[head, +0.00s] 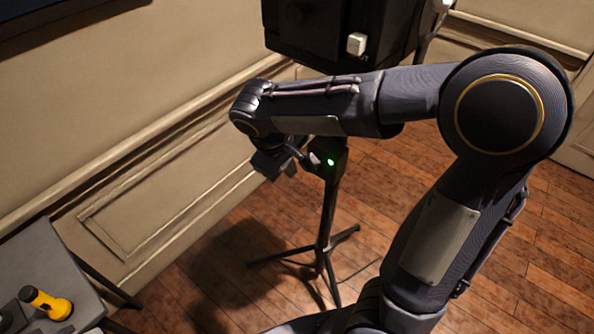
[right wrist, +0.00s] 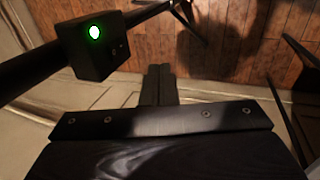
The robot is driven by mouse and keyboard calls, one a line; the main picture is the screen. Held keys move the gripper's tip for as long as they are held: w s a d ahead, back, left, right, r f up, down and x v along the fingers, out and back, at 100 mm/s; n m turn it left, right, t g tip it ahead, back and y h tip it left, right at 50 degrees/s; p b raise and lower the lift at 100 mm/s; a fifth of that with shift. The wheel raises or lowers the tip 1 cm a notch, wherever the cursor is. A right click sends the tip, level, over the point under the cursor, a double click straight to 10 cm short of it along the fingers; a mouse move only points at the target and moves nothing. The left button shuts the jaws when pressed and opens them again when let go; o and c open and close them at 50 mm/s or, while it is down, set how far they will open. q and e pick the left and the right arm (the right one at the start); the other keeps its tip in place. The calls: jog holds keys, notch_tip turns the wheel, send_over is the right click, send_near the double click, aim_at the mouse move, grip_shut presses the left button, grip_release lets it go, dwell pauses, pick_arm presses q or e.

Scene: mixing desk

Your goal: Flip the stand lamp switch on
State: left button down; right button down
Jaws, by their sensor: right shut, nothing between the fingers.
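The stand lamp has a black head (head: 310,30) at the top of the head view and a dark tripod stand (head: 326,220) on the floor. A small black switch box (head: 338,150) on its pole shows a lit green light; the box is also at the upper left of the right wrist view (right wrist: 93,58). My right gripper (right wrist: 160,70) is shut and empty, its fingers together, to the right of the box and apart from it in that view. In the head view its arm hides part of the pole. My left gripper is not in view.
A grey table (head: 45,262) with a yellow and black flashlight (head: 48,303) stands at the lower left. A panelled wall (head: 150,90) runs behind the lamp. A small white block (head: 356,43) is on the lamp head. Wooden floor is open around the tripod.

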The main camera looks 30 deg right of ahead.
jog(key=shift+a+v, duration=0.25)
jog(key=shift+v, duration=1)
jog(key=shift+s+f, duration=0.1)
jog(key=shift+f, duration=0.05)
jog(key=s+m+t+y, duration=0.4)
jog(key=s+m+y, duration=0.2)
jog(key=s, duration=1)
jog(key=shift+d+f+y, duration=0.35)
jog(key=shift+f+y, duration=0.05)
jog(key=shift+y, duration=0.2)
jog(key=shift+s, duration=0.1)
